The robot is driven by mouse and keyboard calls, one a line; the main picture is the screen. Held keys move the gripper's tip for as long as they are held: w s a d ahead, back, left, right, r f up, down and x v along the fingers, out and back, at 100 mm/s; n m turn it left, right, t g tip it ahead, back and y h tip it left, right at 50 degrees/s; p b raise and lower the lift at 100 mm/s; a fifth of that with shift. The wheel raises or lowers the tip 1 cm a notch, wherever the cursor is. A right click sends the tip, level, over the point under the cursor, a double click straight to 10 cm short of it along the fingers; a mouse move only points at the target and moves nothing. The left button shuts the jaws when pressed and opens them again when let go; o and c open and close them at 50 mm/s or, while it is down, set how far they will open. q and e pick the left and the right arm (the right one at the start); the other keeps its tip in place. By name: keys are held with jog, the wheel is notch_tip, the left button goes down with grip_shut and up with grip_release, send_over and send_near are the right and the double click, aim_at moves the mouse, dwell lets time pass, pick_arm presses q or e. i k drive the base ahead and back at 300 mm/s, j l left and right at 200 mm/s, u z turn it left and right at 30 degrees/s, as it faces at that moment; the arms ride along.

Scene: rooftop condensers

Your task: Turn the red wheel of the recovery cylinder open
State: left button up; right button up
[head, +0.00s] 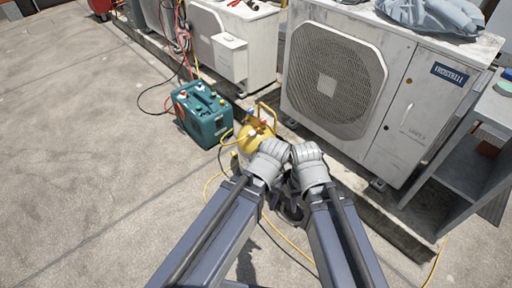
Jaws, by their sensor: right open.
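The yellow recovery cylinder (246,139) stands on the ground in front of the condensers, partly hidden behind my left arm. Its top has a yellow handle guard, with a small red wheel (263,124) and a blue part beside it. My two arms come in from the bottom and their grey joints meet just in front of the cylinder. My right gripper (290,207) is a dark shape low between the arms, open and apart from the wheel. My left gripper cannot be made out behind the arms.
A teal recovery machine (204,113) with hoses stands left of the cylinder. A large condenser (335,82) is behind it, and a smaller white unit (230,45) stands further left. A grey shelf (470,150) is at right. Yellow hoses lie on the ground. Concrete at left is clear.

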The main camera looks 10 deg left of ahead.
aim_at(262, 121)
jog(key=i+j, duration=0.15)
jog(key=i, duration=0.25)
jog(key=i+j+z, duration=0.1)
jog(key=i, duration=0.35)
jog(key=i+j, duration=0.2)
jog(key=i, duration=0.2)
